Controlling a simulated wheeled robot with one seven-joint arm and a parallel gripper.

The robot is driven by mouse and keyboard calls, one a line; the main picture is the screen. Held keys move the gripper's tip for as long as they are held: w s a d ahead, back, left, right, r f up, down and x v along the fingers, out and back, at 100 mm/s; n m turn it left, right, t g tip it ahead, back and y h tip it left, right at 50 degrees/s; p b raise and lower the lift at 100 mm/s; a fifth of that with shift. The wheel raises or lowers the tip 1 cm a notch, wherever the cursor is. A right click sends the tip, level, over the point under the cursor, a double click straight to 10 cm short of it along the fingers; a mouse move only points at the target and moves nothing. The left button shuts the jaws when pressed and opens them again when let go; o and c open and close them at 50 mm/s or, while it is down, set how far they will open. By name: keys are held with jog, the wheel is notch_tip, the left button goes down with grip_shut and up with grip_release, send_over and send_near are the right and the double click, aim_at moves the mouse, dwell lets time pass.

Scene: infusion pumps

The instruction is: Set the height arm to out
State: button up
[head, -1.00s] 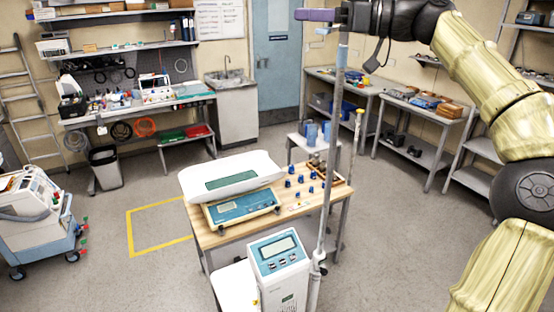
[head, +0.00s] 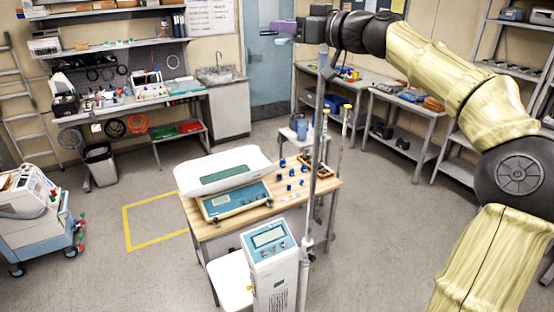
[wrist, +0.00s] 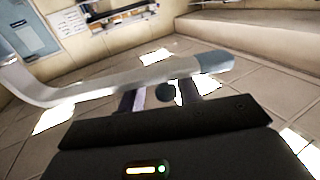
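The scale column (head: 272,262) has a blue display head and stands at the front. A tall grey pole (head: 312,180) rises beside it to a blue-grey tip (head: 325,66) just under my gripper. In the wrist view, a pale grey bar with a blue-grey end, apparently the height arm (wrist: 130,83), crosses in front of my fingers and bends at the left. My gripper (head: 284,28) is high up by the pole's top; in the wrist view its two fingers (wrist: 168,92) are apart, with nothing visibly clamped. Whether they touch the bar is unclear.
A wooden table (head: 215,238) with a baby scale (head: 225,172) and small blue items stands behind the column. A white seat-like surface (head: 230,280) is left of the column. Workbenches line the back wall. Open floor (head: 390,235) lies to the right.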

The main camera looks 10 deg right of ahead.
jog(key=b+v, duration=0.9)
jog(key=v, duration=0.6)
jog(key=w+a+f+m+g+h, duration=0.15)
jog(key=w+a+f, duration=0.25)
jog(key=f, duration=0.4)
jog(key=w+a+f+m+g+h, duration=0.15)
jog(key=w+a+f, duration=0.25)
jog(key=f, duration=0.4)
jog(key=a+f+g+h, duration=0.1)
jog(key=a+f, duration=0.1)
jog(key=f, duration=0.6)
jog(key=a+f+m+g+h, duration=0.1)
jog(key=a+f+g, duration=0.1)
jog(key=f, duration=0.7)
jog(key=shift+a+h, duration=0.4)
jog(key=shift+a, duration=0.35)
